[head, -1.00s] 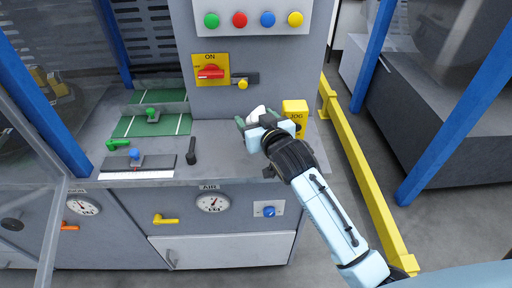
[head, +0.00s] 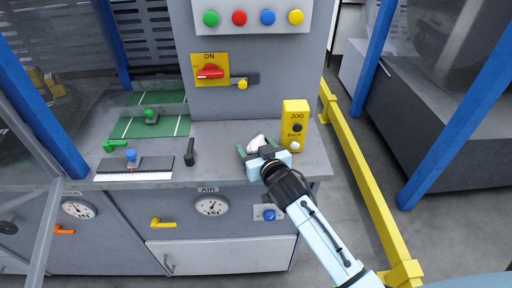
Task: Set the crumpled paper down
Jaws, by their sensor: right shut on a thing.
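The crumpled paper (head: 256,142) is a small white lump at the right end of the grey machine counter. My right gripper (head: 254,148) is shut on it, with green fingertips on either side. The paper is low over or at the counter top; I cannot tell whether it touches. My arm reaches in from the lower right. My left gripper is not in view.
The grey counter (head: 222,135) is clear left of my gripper. A yellow jog box (head: 294,122) stands close on the right. A black-handled lever (head: 189,153) and a green mat (head: 130,128) lie left. A yellow rail (head: 362,178) runs along the right side.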

